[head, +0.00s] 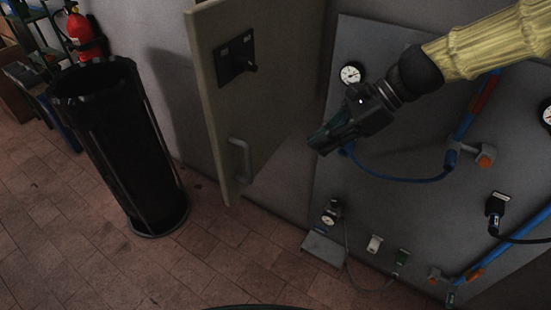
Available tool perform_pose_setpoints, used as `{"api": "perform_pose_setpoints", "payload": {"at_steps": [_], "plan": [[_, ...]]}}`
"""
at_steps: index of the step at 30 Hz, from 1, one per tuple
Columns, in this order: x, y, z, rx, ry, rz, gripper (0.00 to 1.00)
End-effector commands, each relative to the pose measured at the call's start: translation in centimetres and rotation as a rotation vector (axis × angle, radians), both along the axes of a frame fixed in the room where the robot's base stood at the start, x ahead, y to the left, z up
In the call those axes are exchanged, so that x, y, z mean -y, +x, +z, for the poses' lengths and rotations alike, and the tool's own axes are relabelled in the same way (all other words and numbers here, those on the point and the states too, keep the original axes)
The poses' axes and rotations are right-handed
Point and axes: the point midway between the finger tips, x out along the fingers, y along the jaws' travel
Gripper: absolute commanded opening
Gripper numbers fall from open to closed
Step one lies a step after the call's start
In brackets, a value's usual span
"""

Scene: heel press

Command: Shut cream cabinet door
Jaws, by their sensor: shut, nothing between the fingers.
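The cream cabinet door (225,100) stands open in the upper middle of the head view, swung out from the wall. Its front face carries a black latch plate (236,58) with a knob and a light handle (241,158) low down. The inside of the cabinet is mostly hidden behind the door.
A grey panel (400,225) with gauges, a blue hose (405,180) and pipes is behind and right of my gripper. A tall black bin (120,145) stands left of the door. A red fire extinguisher (82,32) is at upper left. The brick floor in front is clear.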

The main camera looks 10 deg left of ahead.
Motion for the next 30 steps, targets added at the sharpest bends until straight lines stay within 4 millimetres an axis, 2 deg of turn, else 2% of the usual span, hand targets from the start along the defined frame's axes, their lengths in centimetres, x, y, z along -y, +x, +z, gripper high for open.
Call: {"api": "perform_pose_setpoints", "payload": {"at_steps": [5,27,30], "plan": [[-0.7,-0.3,-0.2,-0.008,0.003,-0.001,0.00],[-6.5,-2.1,-6.4,-0.007,0.002,0.001,0.00],[-7.6,-2.5,-6.5,-0.005,0.002,0.003,0.00]]}}
